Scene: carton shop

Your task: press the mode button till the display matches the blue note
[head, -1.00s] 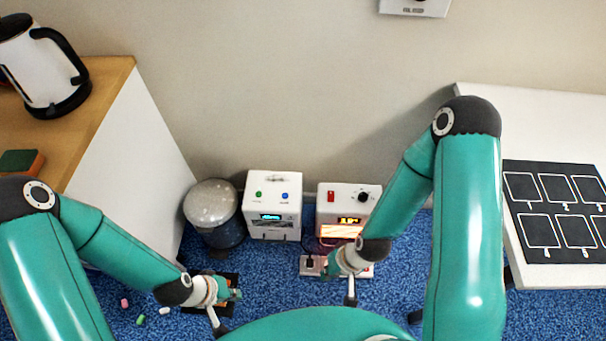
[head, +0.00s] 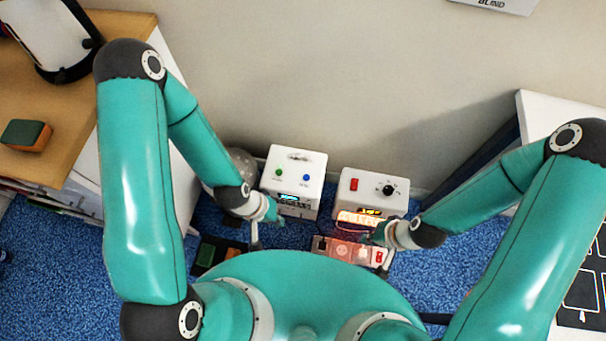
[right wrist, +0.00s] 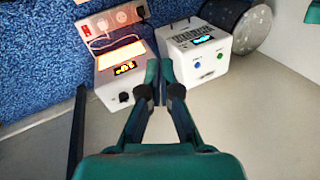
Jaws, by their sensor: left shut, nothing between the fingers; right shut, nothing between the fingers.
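A white box (head: 299,164) with a green button (head: 279,172), a blue button (head: 306,177) and a small lit cyan display (head: 289,198) stands by the wall. The display text is too small to read. I cannot tell which button is the mode button, and I see no blue note. My left gripper (head: 278,214) is shut and empty, in front of the box's lower left in the head view; contact is unclear. My right gripper (head: 376,236) is shut and empty, near the power strip. In the right wrist view its fingertips (right wrist: 159,68) overlap the box's edge (right wrist: 174,75).
A white heater (head: 372,184) with red switch, black knob and glowing orange front stands right of the box. A power strip (head: 345,250) lies before it. A bin (head: 243,162) is partly hidden behind my left arm. A sponge (head: 27,135) lies on the wooden top at left.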

